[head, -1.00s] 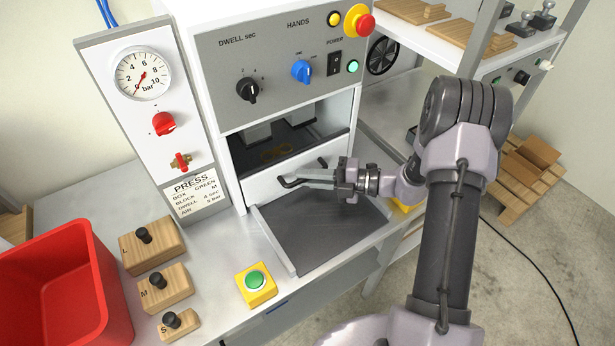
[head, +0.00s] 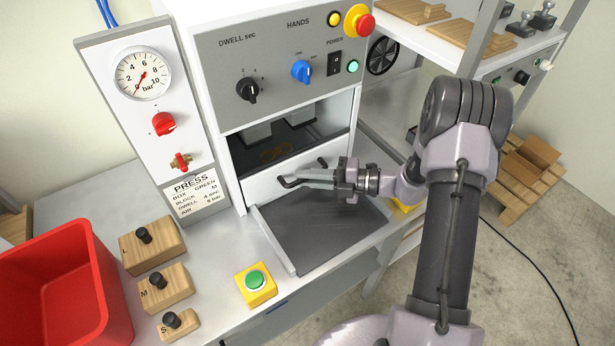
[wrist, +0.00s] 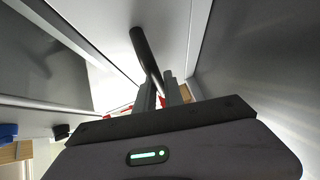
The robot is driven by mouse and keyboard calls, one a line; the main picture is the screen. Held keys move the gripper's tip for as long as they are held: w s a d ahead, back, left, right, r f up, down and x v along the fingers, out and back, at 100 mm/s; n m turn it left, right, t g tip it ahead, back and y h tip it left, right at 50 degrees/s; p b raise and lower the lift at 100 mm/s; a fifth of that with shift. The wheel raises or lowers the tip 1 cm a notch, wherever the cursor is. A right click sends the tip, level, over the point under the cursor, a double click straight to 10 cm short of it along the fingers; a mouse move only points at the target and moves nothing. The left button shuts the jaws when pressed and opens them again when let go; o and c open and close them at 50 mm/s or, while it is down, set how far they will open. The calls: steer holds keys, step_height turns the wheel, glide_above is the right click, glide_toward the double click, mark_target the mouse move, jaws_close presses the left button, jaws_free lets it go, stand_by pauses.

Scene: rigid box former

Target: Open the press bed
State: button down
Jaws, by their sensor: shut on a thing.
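The press bed shows as a white drawer front (head: 262,190) low in the press, with a dark handle bar (head: 288,183) across it. Behind the front, the dark opening (head: 290,140) of the press shows part of the inside. My gripper (head: 308,178) reaches in from the right and is shut on the handle. In the wrist view the dark handle bar (wrist: 146,48) runs down between the fingers (wrist: 160,92). The fingers hide part of the handle. A grey tray (head: 318,230) lies in front of and below the drawer front, and it is empty.
A green button on a yellow box (head: 256,283) stands left of the tray. Wooden blocks (head: 165,288) and a red bin (head: 50,290) are at the left. The control panel (head: 225,75) is above. The gauge (head: 143,73) reads near zero.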

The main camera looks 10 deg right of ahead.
steer(key=shift+s, duration=0.1)
steer(key=s+d+p, duration=0.3)
steer(key=s, duration=0.7)
steer(key=s+d+p, duration=0.3)
steer(key=s+p, duration=0.1)
steer(key=s, duration=0.5)
steer(key=shift+s+d, duration=0.25)
steer(key=shift+s, duration=0.15)
steer(key=c, duration=1.5)
jaws_free()
steer(key=shift+o, duration=0.2)
steer(key=p+v, duration=0.2)
steer(key=v, duration=1.5)
steer(key=shift+s+d+p, duration=0.15)
steer(key=shift+d+p, duration=0.05)
steer(key=shift+p, duration=0.1)
steer(key=shift+r, duration=0.1)
